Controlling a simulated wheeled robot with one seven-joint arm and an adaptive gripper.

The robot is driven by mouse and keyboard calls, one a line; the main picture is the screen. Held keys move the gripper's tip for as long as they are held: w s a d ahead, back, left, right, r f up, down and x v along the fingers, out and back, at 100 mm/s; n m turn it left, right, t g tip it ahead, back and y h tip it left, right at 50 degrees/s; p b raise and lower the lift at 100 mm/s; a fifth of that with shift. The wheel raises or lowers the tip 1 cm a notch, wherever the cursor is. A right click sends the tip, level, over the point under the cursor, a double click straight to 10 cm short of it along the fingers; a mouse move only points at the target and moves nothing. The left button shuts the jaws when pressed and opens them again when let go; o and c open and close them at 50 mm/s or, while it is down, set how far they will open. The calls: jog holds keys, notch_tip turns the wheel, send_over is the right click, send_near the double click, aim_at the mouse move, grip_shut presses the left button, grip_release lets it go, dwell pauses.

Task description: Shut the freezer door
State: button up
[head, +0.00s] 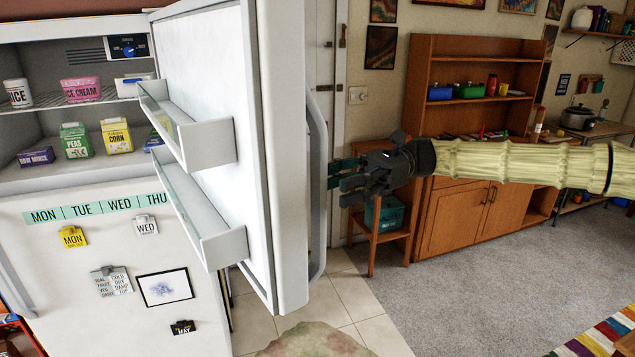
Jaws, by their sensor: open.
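The freezer door (205,60) stands wide open in the head view, swung out toward me, with its inner side and two shelves facing left. Its edge (285,150) faces me, and a long pale handle (318,190) runs down its outer side. The freezer compartment (80,170) is open at the left, with food boxes inside. My gripper (340,182) is open and empty, to the right of the door on its outer side, fingers pointing left toward the handle. The fingertips look close to the handle; I cannot tell whether they touch it.
Below the freezer is a closed white fridge door (100,300) with magnets and notes. A small wooden stand (385,240) with a teal crate and a wooden cabinet (465,215) stand behind my arm. The tile and grey carpet (480,290) in front are mostly clear.

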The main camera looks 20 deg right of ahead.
aim_at(319, 191)
jog(key=x, duration=0.2)
jog(key=p+x, duration=0.1)
jog(key=x, duration=0.1)
jog(key=shift+s+r, duration=0.2)
jog(key=shift+s, duration=0.2)
jog(key=shift+w+a+f, duration=0.1)
jog(key=shift+a+f, duration=0.05)
jog(key=shift+a, duration=0.3)
jog(key=shift+d, duration=0.1)
grip_shut()
